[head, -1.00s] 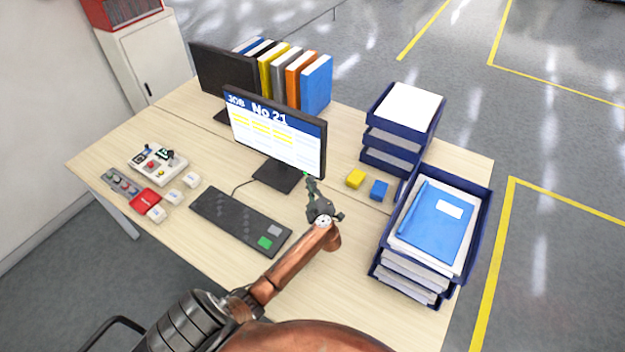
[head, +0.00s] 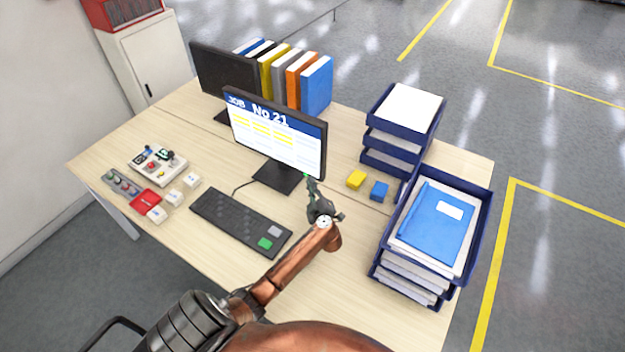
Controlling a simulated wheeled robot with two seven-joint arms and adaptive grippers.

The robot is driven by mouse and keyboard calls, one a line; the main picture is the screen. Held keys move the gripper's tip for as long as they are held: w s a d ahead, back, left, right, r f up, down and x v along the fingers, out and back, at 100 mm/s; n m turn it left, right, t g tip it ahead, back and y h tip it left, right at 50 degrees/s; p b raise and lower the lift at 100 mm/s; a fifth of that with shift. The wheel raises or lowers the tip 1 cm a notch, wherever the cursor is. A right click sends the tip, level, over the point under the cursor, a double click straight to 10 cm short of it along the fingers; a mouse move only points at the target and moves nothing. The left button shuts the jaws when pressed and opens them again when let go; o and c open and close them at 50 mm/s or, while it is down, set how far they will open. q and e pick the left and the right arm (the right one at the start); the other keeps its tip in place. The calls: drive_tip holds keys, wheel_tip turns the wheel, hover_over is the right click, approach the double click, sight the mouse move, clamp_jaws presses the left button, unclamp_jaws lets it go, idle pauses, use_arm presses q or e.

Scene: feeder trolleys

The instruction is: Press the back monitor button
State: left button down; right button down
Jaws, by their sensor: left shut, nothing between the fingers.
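The back monitor (head: 222,72) stands at the rear left of the desk; its screen is dark and its right part is hidden by the front monitor (head: 275,134). The front monitor is lit with "JOB No 21" and yellow rows. I cannot make out a button on the back monitor. My left gripper (head: 309,182) is shut and empty. Its tip appears just below the lower right of the front monitor, beside the stand base (head: 277,178). A small green spot shows at the tip; I cannot tell whether they touch. My right gripper is not in view.
A keyboard (head: 240,222) lies left of my left arm, with a control box (head: 158,163) further left. A yellow block (head: 356,180), a blue block (head: 379,191) and paper trays (head: 372,158) stand to the right. Binders (head: 316,86) stand behind the front monitor.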

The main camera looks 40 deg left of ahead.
use_arm(q)
drive_tip(key=shift+w, duration=0.2)
idle(0.4)
drive_tip(key=shift+w+p, duration=0.3)
drive_tip(key=shift+s+p, duration=0.4)
drive_tip(key=shift+p, duration=0.3)
drive_tip(key=shift+s, duration=0.1)
drive_tip(key=shift+s+d+p, duration=0.2)
drive_tip(key=shift+s+p, duration=1.1)
drive_tip(key=shift+s, duration=0.2)
drive_tip(key=shift+s+d+p, duration=0.15)
drive_tip(key=shift+s+p, duration=1.15)
drive_tip(key=shift+s, duration=0.15)
